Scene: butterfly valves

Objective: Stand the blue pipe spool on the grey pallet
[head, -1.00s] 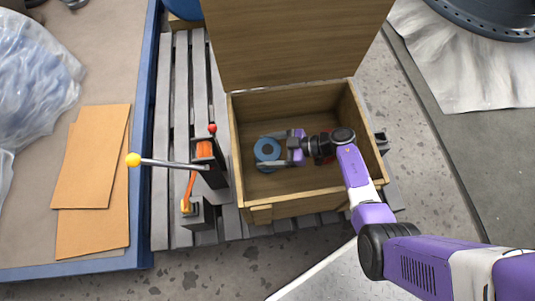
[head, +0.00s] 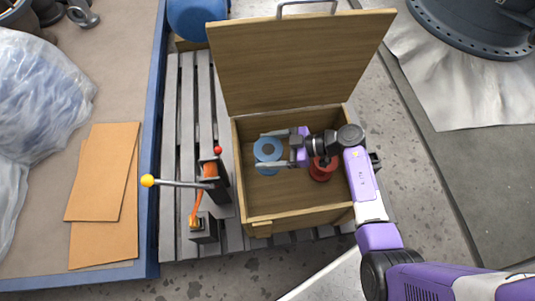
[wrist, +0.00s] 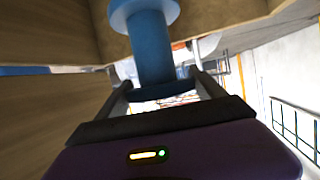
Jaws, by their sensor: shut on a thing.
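The blue pipe spool (head: 268,149) is inside the open wooden box, toward its left side. Its round flange with a central hole faces up in the head view. My gripper (head: 273,150) reaches into the box from the right, with one finger on each side of the spool, shut on it. In the wrist view the blue spool (wrist: 150,45) stands between the two fingers (wrist: 163,90). I cannot tell whether it touches the box floor. The grey slatted pallet (head: 186,105) lies under the box, with bare slats at the left.
The wooden box (head: 300,215) has its lid (head: 298,62) raised at the back. A red spool (head: 322,172) sits inside, right of the blue one. A lever with a yellow knob (head: 148,180) and a black post (head: 216,188) stand on the pallet's left part. Slats behind them are clear.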

